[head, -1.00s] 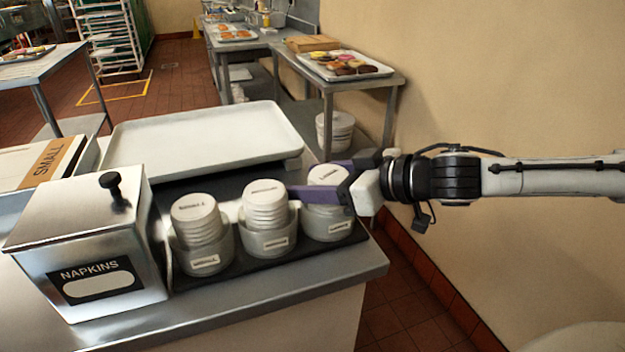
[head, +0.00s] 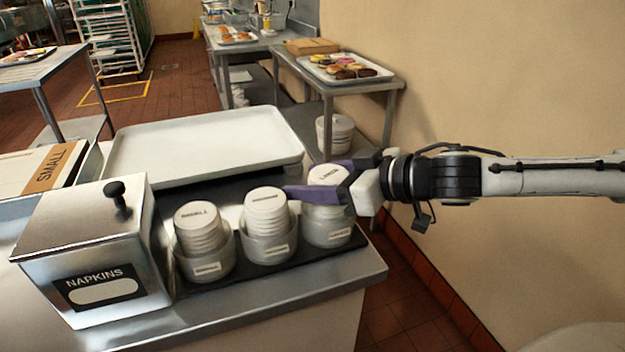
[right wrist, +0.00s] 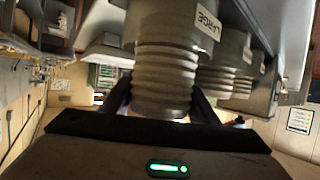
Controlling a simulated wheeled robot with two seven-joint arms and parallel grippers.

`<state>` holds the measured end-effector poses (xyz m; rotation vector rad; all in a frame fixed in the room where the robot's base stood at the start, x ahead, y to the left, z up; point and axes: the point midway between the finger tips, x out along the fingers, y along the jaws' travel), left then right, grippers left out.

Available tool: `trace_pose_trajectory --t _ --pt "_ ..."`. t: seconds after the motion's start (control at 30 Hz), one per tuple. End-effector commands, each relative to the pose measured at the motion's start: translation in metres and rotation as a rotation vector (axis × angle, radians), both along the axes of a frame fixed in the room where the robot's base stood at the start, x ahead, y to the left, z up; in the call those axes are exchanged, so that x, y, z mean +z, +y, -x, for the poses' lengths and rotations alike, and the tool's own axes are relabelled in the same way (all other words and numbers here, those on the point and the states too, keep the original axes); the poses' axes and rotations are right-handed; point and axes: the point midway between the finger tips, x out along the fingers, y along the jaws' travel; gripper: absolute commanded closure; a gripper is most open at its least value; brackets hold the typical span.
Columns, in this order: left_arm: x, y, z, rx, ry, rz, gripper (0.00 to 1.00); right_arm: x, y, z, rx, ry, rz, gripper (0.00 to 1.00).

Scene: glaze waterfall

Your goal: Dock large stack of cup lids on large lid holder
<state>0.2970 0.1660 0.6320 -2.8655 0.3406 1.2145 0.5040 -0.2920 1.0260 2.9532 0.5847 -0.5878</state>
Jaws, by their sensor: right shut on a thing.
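The large stack of white cup lids (head: 327,174), with a printed top, is held by my right gripper (head: 324,186), whose purple fingers close around its upper part. It stands upright at the large lid holder (head: 328,232), a round grey cup at the right end of the row. In the right wrist view, which is upside down, the ringed lid stack (right wrist: 164,80) is between the fingers and meets the labelled holder (right wrist: 232,48). I cannot tell whether its base, which is hidden, rests in the holder. My left gripper is out of view.
The medium lid stack (head: 265,207) and small lid stack (head: 199,225) stand in holders to the left. A metal napkin box (head: 88,240) is at the left, and a white tray (head: 205,150) behind. The counter's right edge is close to the large holder; a wall is beyond.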

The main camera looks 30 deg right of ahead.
Motion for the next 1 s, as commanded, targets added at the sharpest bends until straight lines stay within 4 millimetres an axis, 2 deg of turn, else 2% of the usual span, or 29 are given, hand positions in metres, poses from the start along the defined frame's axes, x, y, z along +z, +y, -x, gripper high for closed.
trace_pose_trajectory --t 0.37,1.0 --pt "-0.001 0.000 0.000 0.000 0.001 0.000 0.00 -0.001 0.000 0.000 0.000 -0.001 0.000 0.69" --pt "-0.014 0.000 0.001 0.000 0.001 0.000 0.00 -0.014 0.000 0.000 0.000 0.000 0.000 0.69"
